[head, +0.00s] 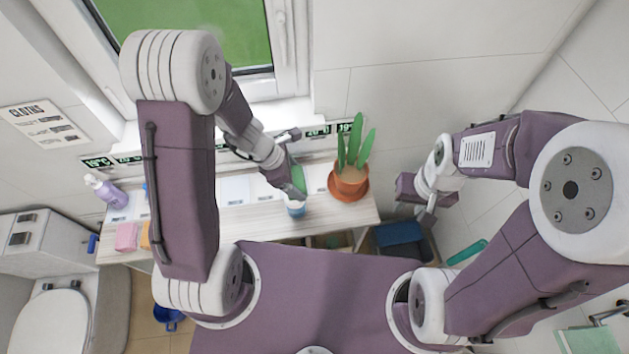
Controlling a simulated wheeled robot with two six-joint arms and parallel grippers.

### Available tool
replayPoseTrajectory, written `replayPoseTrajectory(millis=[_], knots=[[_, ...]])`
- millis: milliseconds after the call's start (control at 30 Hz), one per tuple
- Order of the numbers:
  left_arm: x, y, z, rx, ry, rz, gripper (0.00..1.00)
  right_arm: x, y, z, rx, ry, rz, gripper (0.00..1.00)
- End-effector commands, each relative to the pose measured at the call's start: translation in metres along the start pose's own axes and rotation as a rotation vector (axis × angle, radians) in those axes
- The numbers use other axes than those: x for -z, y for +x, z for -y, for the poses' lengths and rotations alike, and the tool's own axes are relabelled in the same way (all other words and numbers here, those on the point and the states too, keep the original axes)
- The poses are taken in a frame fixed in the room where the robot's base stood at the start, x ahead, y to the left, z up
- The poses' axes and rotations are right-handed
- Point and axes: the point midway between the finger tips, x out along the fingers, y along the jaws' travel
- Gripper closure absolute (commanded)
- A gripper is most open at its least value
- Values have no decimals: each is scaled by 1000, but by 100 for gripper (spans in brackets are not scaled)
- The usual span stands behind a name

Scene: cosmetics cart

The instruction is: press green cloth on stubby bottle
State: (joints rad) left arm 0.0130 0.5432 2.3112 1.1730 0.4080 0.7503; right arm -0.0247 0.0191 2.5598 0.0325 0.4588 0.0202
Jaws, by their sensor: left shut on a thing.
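My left gripper (287,187) is shut on the green cloth (298,179) over the cart top. A short white and blue bottle (296,208), which looks like the stubby bottle, stands upright just below the cloth near the cart's front edge. The cloth and gripper cover its top, and I cannot tell whether the cloth touches it. My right gripper (428,214) hangs to the right of the cart, away from these things. It is too small to tell whether its jaws are open.
A potted cactus (350,180) stands right of the bottle. A purple pump bottle (107,190), a pink cloth (126,237) and an orange cloth (146,236) are at the cart's left, partly behind my arm. A dark blue bin (400,240) is below right.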

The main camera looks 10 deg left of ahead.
Motion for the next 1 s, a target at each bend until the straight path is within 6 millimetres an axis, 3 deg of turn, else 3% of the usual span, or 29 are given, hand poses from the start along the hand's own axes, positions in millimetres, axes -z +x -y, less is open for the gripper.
replayPoseTrajectory(millis=[267, 733, 1000], knots=[[4, 0, -2, -5, -14, 0, 51, 0, 1, 0, 0, 0, 0, 64], [24, 49, -2, -5, -13, 0, 51, -5, 51, -1, 0, 0, 0, 64], [25, 53, -2, -5, -13, 0, 51, -6, 55, -1, 0, 0, 0, 64]])
